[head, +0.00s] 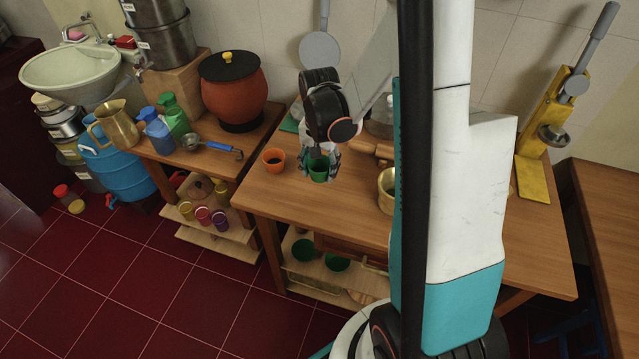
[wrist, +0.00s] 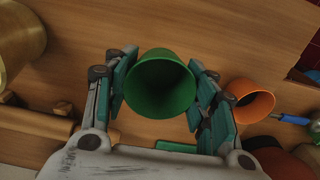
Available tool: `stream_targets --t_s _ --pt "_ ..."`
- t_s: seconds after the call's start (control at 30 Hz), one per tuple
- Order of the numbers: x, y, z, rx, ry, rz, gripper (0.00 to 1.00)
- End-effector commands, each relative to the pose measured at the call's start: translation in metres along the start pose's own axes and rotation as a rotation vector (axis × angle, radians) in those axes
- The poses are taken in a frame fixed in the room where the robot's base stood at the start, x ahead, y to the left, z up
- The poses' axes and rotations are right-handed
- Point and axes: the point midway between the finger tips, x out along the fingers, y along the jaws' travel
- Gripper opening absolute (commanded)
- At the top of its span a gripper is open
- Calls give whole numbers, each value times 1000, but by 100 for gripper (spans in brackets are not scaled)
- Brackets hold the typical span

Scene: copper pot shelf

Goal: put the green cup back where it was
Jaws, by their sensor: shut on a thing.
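The green cup (head: 319,170) is between the fingers of my gripper (head: 320,166), over the wooden table (head: 290,205) near its left end. In the wrist view the green cup (wrist: 160,98) shows its open mouth and empty inside. The teal finger pads of my gripper (wrist: 163,95) close on it from both sides. I cannot tell whether the cup's base touches the table. An orange cup (head: 274,160) stands on the table just left of it; the orange cup also shows in the wrist view (wrist: 249,101), on the right.
A brass pot (head: 387,190) stands right of my gripper, partly behind my body. A wooden rolling-pin-like piece (head: 372,151) lies behind. Green bowls (head: 336,262) sit on the shelf below. The left table holds a ladle (head: 212,146) and a big orange pot (head: 232,95). The table front is clear.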

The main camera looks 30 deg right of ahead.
Motion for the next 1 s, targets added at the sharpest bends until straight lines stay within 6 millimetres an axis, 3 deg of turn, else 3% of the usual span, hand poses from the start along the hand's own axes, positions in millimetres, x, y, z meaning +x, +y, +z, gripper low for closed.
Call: stream_targets --t_s 0.23,0.47,0.87,0.9,1.0 --pt "17 0 0 0 0 0 27" --pt "49 0 0 -1 0 0 27" --pt "54 0 0 -1 0 0 27" --pt "53 0 0 -1 0 0 55" --pt "52 0 0 -1 0 0 72"
